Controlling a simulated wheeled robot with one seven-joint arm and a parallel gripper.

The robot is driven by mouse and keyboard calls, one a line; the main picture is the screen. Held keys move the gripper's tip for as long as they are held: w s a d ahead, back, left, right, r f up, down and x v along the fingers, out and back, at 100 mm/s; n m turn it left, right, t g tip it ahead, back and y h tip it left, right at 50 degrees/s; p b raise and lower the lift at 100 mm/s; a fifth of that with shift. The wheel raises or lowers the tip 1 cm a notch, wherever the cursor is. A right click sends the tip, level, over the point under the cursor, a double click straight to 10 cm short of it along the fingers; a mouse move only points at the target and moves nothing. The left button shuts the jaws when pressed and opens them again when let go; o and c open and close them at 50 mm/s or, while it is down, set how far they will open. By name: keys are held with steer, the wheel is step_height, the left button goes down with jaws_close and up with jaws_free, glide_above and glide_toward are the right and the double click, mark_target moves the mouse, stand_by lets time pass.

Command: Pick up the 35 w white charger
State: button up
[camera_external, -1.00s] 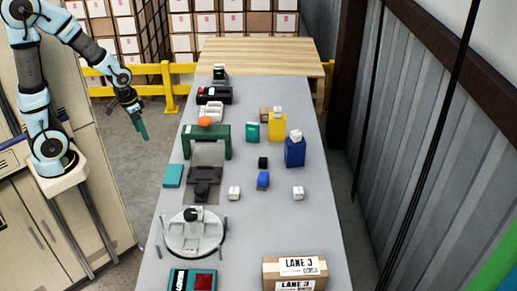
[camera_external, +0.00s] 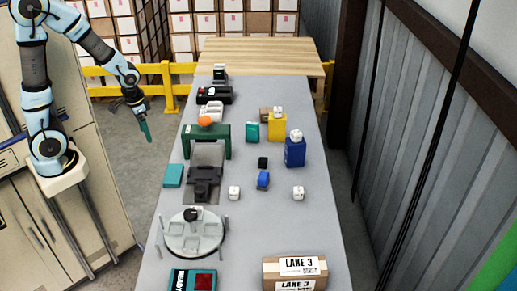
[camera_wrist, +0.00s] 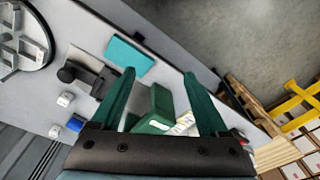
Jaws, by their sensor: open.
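Several small white cubes that look like chargers are in the external view. One sits on the grey table at centre (camera_external: 234,193), one farther right (camera_external: 298,193), one on top of the blue box (camera_external: 295,152), and one on the yellow box (camera_external: 277,128). I cannot read any wattage, so I cannot tell which is the 35 w charger. Two white cubes also show at left in the wrist view (camera_wrist: 66,98) (camera_wrist: 55,131). My gripper (camera_external: 146,132) hangs left of the table over the floor, open and empty. Its green fingers (camera_wrist: 160,75) are apart in the wrist view.
A green arch (camera_external: 207,135) spans a dark grey fixture (camera_external: 205,160) on the table's left side. A teal box (camera_external: 173,175) is beside it. A round grey turntable (camera_external: 195,245) and a LANE 3 carton (camera_external: 295,270) stand nearer. Bare table surrounds the two lower cubes.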

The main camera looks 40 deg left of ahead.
steer(key=w+d+f+m+g+y+p, duration=0.1)
steer(key=w+d+f+m+y+p, duration=0.15)
steer(key=w+d+m, duration=0.45)
steer(key=m+t+y+p, duration=0.2)
steer(key=m+t+y, duration=0.6)
steer(key=m, duration=1)
glide_above(234, 187)
steer(key=s+d, duration=0.2)
step_height(234, 187, down, 5)
steer(key=shift+a+f+t+h, duration=0.1)
steer(key=shift+a+t+h, duration=0.05)
steer(key=shift+t+h, duration=0.8)
steer(key=shift+f+b, duration=1.05)
steer(key=shift+f, duration=0.8)
step_height(234, 187, down, 3)
steer(key=shift+f+b, duration=0.1)
steer(key=shift+b, duration=0.85)
steer(key=shift+x, duration=1.2)
steer(key=shift+w+f, duration=0.25)
steer(key=shift+a, duration=0.1)
steer(key=shift+r, duration=0.1)
steer(key=shift+c, duration=0.2)
steer(key=shift+r, duration=0.1)
jaws_close()
